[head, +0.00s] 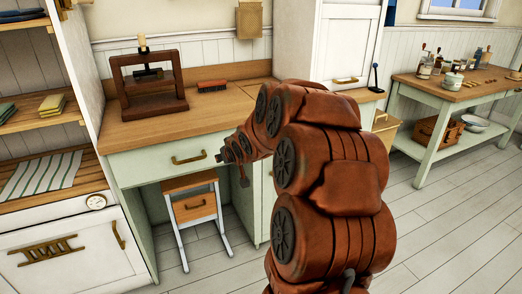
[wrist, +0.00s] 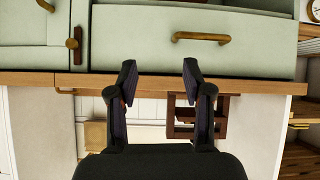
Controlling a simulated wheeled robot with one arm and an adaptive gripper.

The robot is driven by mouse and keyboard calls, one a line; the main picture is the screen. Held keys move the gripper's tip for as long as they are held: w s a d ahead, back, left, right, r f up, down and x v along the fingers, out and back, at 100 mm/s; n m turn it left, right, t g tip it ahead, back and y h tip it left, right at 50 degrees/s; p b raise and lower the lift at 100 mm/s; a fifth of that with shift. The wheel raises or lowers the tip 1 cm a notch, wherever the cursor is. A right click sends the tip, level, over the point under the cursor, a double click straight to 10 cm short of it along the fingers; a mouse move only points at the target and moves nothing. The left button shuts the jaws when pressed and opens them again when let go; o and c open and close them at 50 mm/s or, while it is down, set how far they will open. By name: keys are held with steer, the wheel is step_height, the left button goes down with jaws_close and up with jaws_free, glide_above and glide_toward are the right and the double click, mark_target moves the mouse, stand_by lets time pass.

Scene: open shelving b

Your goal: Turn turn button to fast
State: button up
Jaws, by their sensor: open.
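The turn button (wrist: 76,45) is a small brown piece in the upper left of the wrist view. Its long side looks upright in that picture, on the pale green front beside the seam between the cabinet door (wrist: 25,30) and the drawer (wrist: 190,55). I cannot tell whether it overlaps the door edge. In the head view my arm hides that area. My gripper (wrist: 159,72) is open and empty, its two dark fingers apart in front of the drawer and worktop edge. The button lies left of the fingers in the wrist view and is not touched.
The drawer has a brass handle (head: 189,159). A wooden press (head: 150,82) and a brush (head: 213,85) stand on the worktop (head: 200,110). A stool (head: 195,208) is under the drawer. A side table (head: 450,95) stands at right. Floor at the lower right is clear.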

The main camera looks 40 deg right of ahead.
steer(key=w+d+f+m+t+h+b, duration=0.1)
steer(key=d+f+t+b, duration=0.25)
steer(key=d, duration=0.75)
steer(key=w+d+f+t+h+b, duration=0.1)
steer(key=w+d+f+t+b, duration=0.25)
steer(key=d, duration=0.75)
steer(key=shift+b+x, duration=0.65)
steer(key=shift+x, duration=1.75)
steer(key=shift+d, duration=0.15)
steer(key=shift+c, duration=0.2)
steer(key=shift+r, duration=0.1)
jaws_close()
